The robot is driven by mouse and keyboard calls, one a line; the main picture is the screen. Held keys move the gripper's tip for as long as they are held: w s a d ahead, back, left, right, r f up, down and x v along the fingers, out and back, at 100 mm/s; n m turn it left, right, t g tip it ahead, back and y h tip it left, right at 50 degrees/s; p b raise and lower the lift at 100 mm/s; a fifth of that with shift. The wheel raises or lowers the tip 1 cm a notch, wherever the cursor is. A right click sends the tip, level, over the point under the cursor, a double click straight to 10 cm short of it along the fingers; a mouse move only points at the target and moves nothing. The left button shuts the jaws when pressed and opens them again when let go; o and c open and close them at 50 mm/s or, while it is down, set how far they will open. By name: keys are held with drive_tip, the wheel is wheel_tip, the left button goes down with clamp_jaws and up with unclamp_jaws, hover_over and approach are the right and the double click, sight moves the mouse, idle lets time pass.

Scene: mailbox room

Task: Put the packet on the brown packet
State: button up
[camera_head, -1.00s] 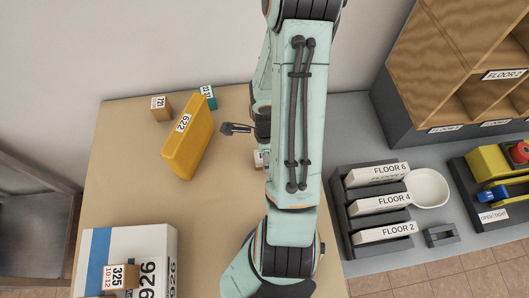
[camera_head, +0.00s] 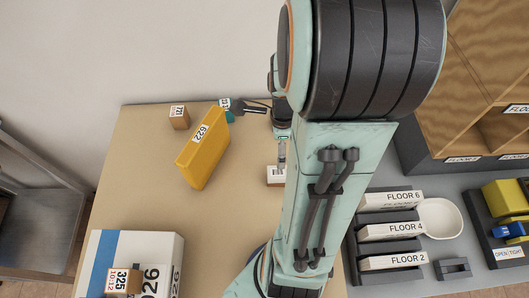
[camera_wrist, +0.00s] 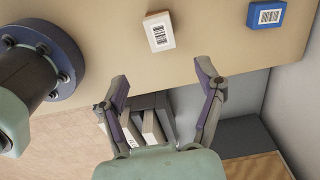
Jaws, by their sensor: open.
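My gripper (camera_wrist: 160,72) is open and empty in the wrist view, its two fingers spread over the table edge. A small box with a white barcode face and orange-brown side (camera_wrist: 159,31) lies beyond the fingertips, apart from them. A blue box with a barcode (camera_wrist: 266,14) is farther right. In the head view, a small brown box with a white label (camera_head: 275,176) sits beside my arm, partly hidden by it. A small brown packet labelled 721 (camera_head: 179,118) stands at the back left. A yellow packet labelled 622 (camera_head: 203,150) stands right of it. A teal packet (camera_head: 228,115) is partly hidden behind that.
A large white and blue box (camera_head: 104,248) at front left bears a brown box labelled 325 (camera_head: 122,281). A rack of floor-labelled trays (camera_head: 365,232), a white bowl (camera_head: 441,218) and wooden shelves (camera_head: 440,90) are at right. The table (camera_head: 218,220) is clear in its middle.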

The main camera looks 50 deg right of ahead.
drive_tip(key=s+a+r+n, duration=0.2)
drive_tip(key=a+r+n, duration=0.3)
drive_tip(key=a+n, duration=0.5)
drive_tip(key=s+a+r+n, duration=0.2)
drive_tip(key=a+n, duration=0.7)
drive_tip(key=n, duration=0.9)
wheel_tip(320, 180, up, 3)
drive_tip(key=shift+s+a+f+y, duration=0.1)
drive_tip(key=shift+s+a+y, duration=0.25)
drive_tip(key=shift+y, duration=0.05)
